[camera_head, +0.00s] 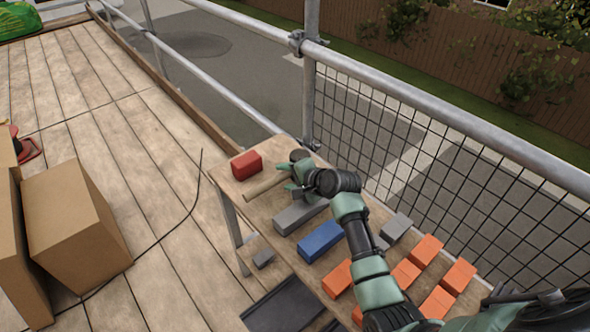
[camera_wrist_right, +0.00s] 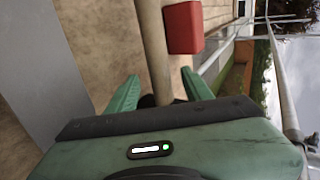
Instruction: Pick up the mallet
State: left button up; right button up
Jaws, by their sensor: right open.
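The mallet's pale wooden handle (camera_head: 265,185) lies across the far end of the wooden workbench (camera_head: 262,152). My right gripper (camera_head: 284,178) is over the mallet, its two green fingers open. In the right wrist view the handle (camera_wrist_right: 153,45) runs between the spread fingers (camera_wrist_right: 160,76), with a gap on each side. The mallet's head is mostly hidden by my gripper; only dark parts show there. My left gripper is not in view.
A red block (camera_head: 246,165) sits beside the handle. A grey block (camera_head: 300,215), a blue block (camera_head: 320,240) and several orange blocks (camera_head: 407,273) line the bench. Scaffold rails and mesh (camera_head: 400,130) border its far side. Cardboard boxes (camera_head: 75,220) stand left.

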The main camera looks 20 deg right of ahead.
jog(key=shift+w+a+f, duration=0.1)
jog(key=shift+w+f, duration=0.1)
jog(key=shift+w, duration=0.1)
jog(key=shift+c, duration=0.2)
grip_shut()
dwell(1.0)
jog(key=shift+r, duration=0.1)
